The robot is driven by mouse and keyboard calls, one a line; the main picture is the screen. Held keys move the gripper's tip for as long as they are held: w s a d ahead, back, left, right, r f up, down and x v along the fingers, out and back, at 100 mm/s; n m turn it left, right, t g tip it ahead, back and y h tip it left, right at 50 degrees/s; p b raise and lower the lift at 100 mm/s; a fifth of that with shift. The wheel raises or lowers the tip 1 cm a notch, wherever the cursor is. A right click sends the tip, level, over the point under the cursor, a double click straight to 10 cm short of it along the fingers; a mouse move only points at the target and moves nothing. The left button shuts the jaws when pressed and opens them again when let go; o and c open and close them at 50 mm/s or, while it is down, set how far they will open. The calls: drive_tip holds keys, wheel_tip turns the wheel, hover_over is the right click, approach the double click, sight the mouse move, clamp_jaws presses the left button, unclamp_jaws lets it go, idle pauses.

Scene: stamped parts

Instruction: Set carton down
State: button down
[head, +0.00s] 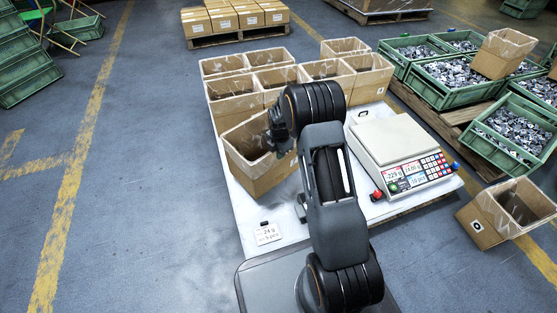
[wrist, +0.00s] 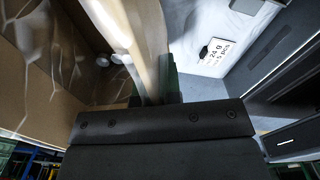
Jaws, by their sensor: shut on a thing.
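An open-topped brown carton (head: 258,172) with clear tape on it is at the front left of the white table (head: 235,205) in the head view. My gripper (head: 279,137) is shut on the carton's right upper wall. In the wrist view the carton's wall (wrist: 150,45) runs up from between the jaws (wrist: 155,92), with its taped inside to the left. The carton looks slightly tilted. I cannot tell whether its base touches the table.
Several open cartons (head: 235,92) stand behind it on the table. A scale (head: 393,142) stands to the right, and a label card (head: 267,233) lies in front. Green crates of metal parts (head: 458,75) are farther right. The table's left edge is close to the carton.

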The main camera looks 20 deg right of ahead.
drive_tip(key=shift+w+a+f+b, duration=0.1)
drive_tip(key=shift+f+b, duration=0.25)
drive_tip(key=shift+f, duration=0.55)
drive_tip(key=shift+w+a+f+b, duration=0.1)
drive_tip(key=shift+f+b, duration=0.2)
drive_tip(key=shift+f, duration=0.7)
drive_tip(key=c, duration=1.3)
unclamp_jaws()
